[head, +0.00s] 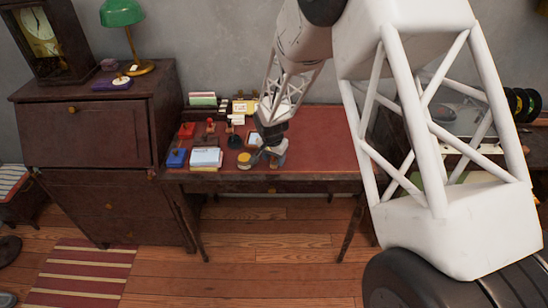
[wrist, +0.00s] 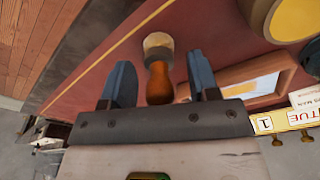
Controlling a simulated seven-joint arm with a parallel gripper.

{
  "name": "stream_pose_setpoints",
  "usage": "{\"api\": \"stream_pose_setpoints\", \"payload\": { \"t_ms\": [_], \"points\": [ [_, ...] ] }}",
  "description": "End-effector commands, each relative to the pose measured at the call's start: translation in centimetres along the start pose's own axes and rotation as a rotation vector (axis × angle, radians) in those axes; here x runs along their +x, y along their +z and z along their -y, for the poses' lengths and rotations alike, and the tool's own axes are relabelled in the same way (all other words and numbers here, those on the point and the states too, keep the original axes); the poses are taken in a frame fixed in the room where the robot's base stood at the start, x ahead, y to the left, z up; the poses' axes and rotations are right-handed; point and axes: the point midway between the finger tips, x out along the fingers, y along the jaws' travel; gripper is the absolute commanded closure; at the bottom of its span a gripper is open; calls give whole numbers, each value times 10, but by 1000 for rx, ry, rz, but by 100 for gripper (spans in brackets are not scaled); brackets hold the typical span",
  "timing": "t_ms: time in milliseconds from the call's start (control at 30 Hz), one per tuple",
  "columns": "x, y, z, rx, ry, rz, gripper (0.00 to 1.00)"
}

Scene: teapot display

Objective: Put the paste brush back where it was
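The paste brush (wrist: 159,75), with an orange-brown wooden handle and a pale tip, shows in the wrist view over the red desk top. My gripper (wrist: 160,63) is open, with its two dark fingers on either side of the brush and a visible gap to the handle on both sides. I cannot tell whether the handle is fully between the fingers or below them. In the head view, my gripper (head: 268,152) is low over the desk's front edge, and the brush is not clear there. A round yellow-topped pot (head: 244,160) stands just left of it.
The red desk top (head: 320,135) is clear to the right. Left of my gripper are a paper stack (head: 206,158), a blue box (head: 176,158), a red box (head: 187,130) and stamps. A wooden-framed item (wrist: 250,80) lies close to the right finger.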

Motion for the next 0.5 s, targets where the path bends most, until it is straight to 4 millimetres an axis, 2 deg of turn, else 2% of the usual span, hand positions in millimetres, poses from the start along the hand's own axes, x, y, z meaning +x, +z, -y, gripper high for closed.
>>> {"api": "stream_pose_setpoints", "payload": {
  "t_ms": [300,500],
  "points": [
    [-1,0,0,0,0,0,45],
    [-10,-1,0,0,-1,-1,45]
  ]
}}
